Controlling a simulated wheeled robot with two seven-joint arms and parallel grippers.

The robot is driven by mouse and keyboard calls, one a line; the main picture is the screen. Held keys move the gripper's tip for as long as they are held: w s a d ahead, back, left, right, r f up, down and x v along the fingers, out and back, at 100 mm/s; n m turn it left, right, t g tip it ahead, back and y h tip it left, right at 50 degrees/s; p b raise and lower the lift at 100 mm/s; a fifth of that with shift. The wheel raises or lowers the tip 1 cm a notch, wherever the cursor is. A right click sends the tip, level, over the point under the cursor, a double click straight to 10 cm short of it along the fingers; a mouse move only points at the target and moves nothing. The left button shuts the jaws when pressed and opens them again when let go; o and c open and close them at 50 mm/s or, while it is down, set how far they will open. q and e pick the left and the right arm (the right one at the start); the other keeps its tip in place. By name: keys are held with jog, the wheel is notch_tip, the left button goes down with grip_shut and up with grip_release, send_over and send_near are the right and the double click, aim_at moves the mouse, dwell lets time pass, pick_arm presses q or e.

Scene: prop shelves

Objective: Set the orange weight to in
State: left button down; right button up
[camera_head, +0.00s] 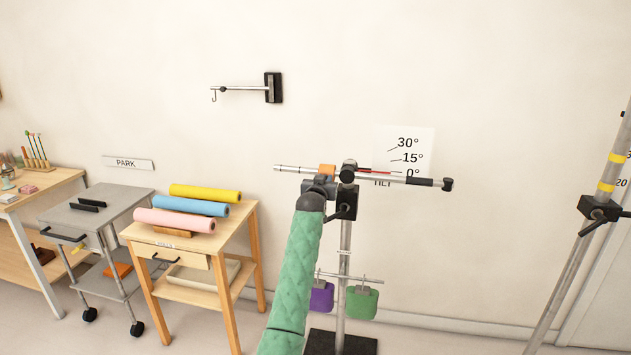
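The orange weight (327,170) is a small orange block at the horizontal bar (290,168), just left of the black clamp (348,173) on the upright stand. My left gripper (321,182), at the end of my green-sleeved arm, is right at the orange weight, just below it. The gripper's body and the arm hide its fingers, so I cannot tell whether they grip the weight. The bar is nearly level, with its right end slightly lower. My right gripper is out of view.
A tilt card (405,150) marked 30°, 15° and 0° is behind the bar. Purple (321,297) and green (362,302) weights hang lower on the stand. A wooden table with rolls (190,207) and a grey cart (100,212) stand left. A second pole (590,220) stands right.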

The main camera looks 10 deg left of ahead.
pick_arm(q)
jog(key=shift+d, duration=0.2)
jog(key=c, duration=1.4)
grip_release()
jog(key=shift+c, duration=0.2)
jog(key=shift+o, duration=1)
jog(key=shift+d, duration=0.2)
jog(key=s+b, duration=0.3)
jog(key=s, duration=0.4)
jog(key=shift+s, duration=0.4)
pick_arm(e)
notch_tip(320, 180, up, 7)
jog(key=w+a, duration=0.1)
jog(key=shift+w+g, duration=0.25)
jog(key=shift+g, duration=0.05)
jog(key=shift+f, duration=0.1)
